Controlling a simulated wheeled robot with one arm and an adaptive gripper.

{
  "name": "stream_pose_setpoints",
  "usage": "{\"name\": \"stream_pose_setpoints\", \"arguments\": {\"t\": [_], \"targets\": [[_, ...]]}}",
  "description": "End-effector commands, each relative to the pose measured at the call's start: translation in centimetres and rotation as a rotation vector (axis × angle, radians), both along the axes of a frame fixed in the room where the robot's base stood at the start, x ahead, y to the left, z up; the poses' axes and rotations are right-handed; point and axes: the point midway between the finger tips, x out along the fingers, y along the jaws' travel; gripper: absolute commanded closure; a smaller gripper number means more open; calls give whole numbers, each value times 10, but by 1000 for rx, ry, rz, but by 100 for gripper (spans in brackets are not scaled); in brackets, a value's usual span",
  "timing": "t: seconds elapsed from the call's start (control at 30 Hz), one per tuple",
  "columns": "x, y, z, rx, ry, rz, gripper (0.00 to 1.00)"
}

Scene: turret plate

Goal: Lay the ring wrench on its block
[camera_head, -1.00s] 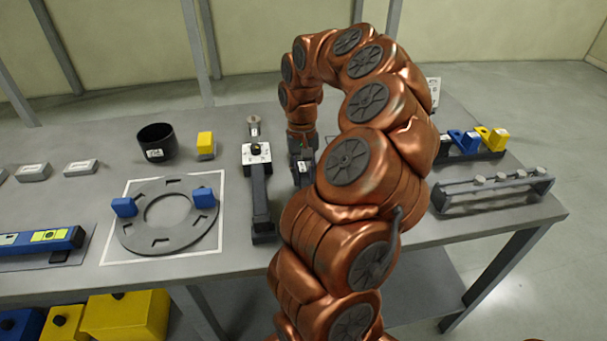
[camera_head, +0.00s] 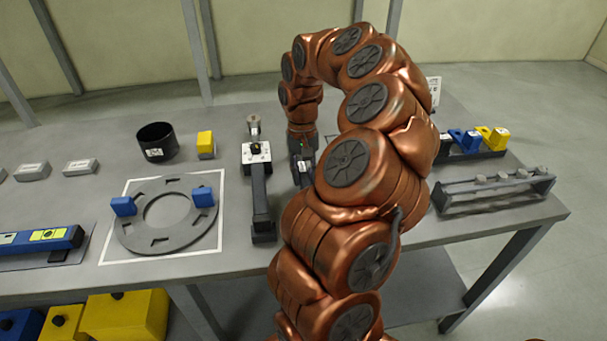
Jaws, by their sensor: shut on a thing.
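My gripper (camera_head: 303,178) points down just right of a long dark tool-like piece. Its fingertips and whatever is between them are mostly hidden behind my copper arm. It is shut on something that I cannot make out. The long dark piece (camera_head: 262,200) lies front to back on the table, with a white plate and black knob (camera_head: 257,151) at its far end and a metal end (camera_head: 254,127) beyond. I cannot tell whether this piece is the block. No ring wrench shows clearly.
A grey slotted ring plate (camera_head: 130,235) with two blue blocks lies at left. Behind it stand a black cup (camera_head: 157,141) and a yellow block (camera_head: 205,142). At right are a rack of metal pieces (camera_head: 495,192) and blue and yellow blocks (camera_head: 480,140). My arm hides the table's middle.

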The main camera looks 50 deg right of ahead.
Motion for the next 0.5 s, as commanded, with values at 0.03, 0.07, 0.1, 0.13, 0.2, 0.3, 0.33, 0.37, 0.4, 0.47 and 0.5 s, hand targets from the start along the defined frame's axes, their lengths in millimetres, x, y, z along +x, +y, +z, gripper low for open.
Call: {"name": "stream_pose_setpoints", "arguments": {"t": [0.03,0.07,0.1,0.13,0.2,0.3,0.33,0.37,0.4,0.47,0.5], "targets": [[0,0,0,-1,-1,0,100],[0,0,0,-1,-1,0,100],[0,0,0,-1,-1,0,100],[0,0,0,-1,-1,0,100],[0,0,0,-1,-1,0,100],[0,0,-1,-1,-1,0,100],[0,0,-1,-1,-1,0,100],[0,0,-1,-1,-1,0,100],[0,0,-1,-1,-1,0,100],[0,0,-1,-1,0,0,69],[0,0,-1,-1,-1,0,65]]}}
